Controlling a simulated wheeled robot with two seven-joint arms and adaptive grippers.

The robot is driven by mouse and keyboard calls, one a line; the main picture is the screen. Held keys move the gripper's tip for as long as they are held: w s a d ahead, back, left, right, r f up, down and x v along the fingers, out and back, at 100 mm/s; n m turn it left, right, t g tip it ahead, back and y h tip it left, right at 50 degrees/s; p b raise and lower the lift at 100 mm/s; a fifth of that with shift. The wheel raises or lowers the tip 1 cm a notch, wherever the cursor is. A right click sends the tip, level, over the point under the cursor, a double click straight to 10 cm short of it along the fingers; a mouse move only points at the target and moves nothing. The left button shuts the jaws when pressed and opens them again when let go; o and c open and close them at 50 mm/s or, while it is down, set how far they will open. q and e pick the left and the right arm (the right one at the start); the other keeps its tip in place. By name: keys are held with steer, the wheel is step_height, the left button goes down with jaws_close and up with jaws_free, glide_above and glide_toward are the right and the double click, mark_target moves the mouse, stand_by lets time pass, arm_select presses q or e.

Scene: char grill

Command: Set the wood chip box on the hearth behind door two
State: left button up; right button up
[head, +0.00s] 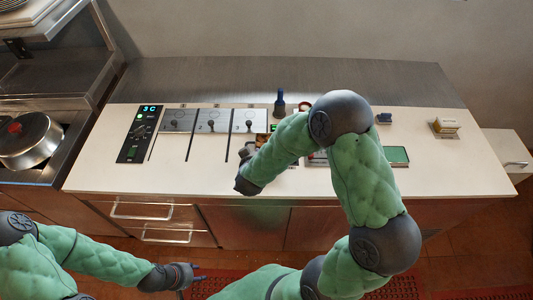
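Three metal panels with dark knobs stand in a row on the counter: left (178,120), middle (212,121) and right (249,121). They look like the doors, all closed. Their marks are too small to read, and any hearth behind them is hidden. I cannot identify the wood chip box for sure. A small tan and white box (445,125) stands at the counter's right. My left gripper (198,273) is low in front of the counter, fingers apart and empty. My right gripper (244,170) hangs over the counter below the right panel; its fingers are mostly hidden.
A control panel (138,133) reading "3 C" lies left of the metal panels. A dark blue bottle (280,104) stands behind my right arm. A green-topped tray (396,155) is right of it. A lidded pot (30,140) is at far left. The counter's front left is clear.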

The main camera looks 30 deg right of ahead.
steer(key=b+x, duration=0.1)
steer(key=x, duration=0.7)
steer(key=shift+w+d+f, duration=0.1)
steer(key=shift+w+f, duration=0.1)
steer(key=shift+f, duration=0.05)
jaws_close()
steer(key=shift+r, duration=0.1)
